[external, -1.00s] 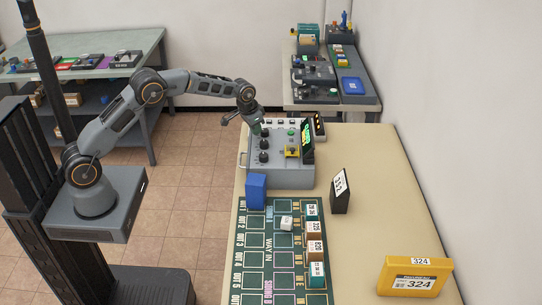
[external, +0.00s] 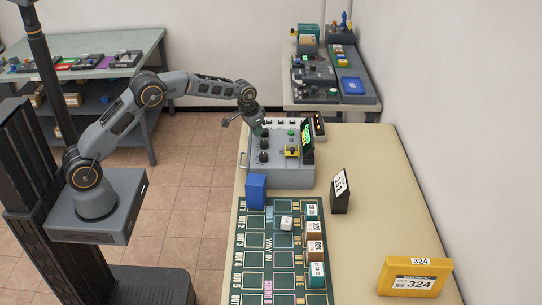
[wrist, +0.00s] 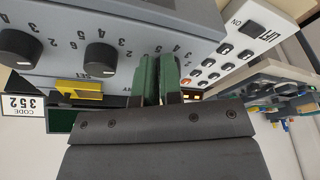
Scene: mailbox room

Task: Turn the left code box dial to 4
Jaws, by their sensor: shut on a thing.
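The grey code box (external: 280,172) stands on the table in the external view, with black dials in a row. In the wrist view the box (wrist: 140,12) appears upside down; two dials, the middle one (wrist: 101,57) and an outer one (wrist: 18,48), are bare. My gripper (wrist: 160,62) has its green fingers closed around the third, the left dial, which they hide. Digits 3, 4 and 5 show beside the fingers; the dial's pointer is hidden. In the external view my gripper (external: 259,129) is at the far dial of the row.
A yellow switch (wrist: 80,92) sits on the box near the dials. A card reading CODE 352 (wrist: 24,105) is beside it. A white LIFT keypad (wrist: 235,50) stands close to the gripper. A blue block (external: 256,190) and a green board (external: 285,250) lie nearer on the table.

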